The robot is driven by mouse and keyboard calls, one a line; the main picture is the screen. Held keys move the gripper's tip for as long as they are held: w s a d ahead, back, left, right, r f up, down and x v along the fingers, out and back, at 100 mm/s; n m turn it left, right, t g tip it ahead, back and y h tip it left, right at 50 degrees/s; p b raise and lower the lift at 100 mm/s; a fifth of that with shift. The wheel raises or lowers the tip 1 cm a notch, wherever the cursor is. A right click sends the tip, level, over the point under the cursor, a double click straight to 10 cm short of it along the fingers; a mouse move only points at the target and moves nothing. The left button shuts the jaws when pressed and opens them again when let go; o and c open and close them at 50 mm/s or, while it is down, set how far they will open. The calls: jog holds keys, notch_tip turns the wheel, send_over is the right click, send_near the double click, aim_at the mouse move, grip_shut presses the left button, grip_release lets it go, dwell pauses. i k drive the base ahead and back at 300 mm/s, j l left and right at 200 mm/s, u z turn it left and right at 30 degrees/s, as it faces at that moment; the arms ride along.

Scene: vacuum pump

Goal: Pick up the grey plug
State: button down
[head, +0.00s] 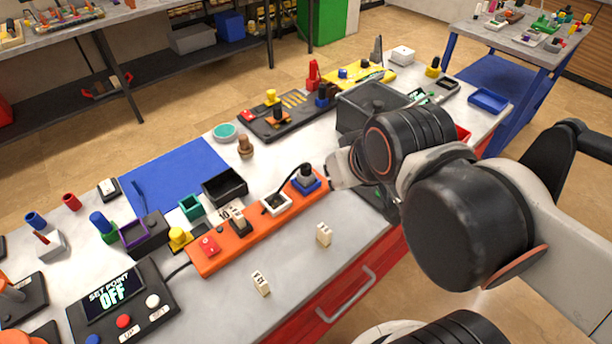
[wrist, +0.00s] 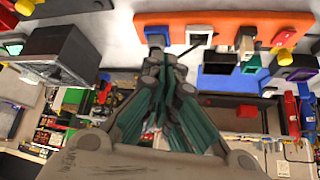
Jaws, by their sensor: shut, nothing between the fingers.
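A dark grey plug (head: 306,171) with a black cable stands in the blue socket (head: 311,184) at the right end of an orange power strip (head: 265,226). In the wrist view, the blue socket (wrist: 156,35) is just beyond my fingertips, and the plug is hard to make out there. My gripper (wrist: 164,62) is shut and empty, with its tips close to the strip's edge. In the head view my arm hides the fingers, and my wrist is just right of the plug. I cannot tell whether the fingers touch it.
An empty white socket (head: 277,203) lies between the plugs. A black tray (head: 225,187) and a grey bin (head: 366,106) stand behind. Two small white blocks (head: 323,235) (head: 260,283) lie in front.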

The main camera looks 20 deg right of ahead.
aim_at(306, 177)
jog(key=z, duration=0.85)
jog(key=k+j+z, duration=0.2)
jog(key=k+z, duration=0.15)
jog(key=k+j+z, duration=0.1)
jog(key=k+z, duration=0.25)
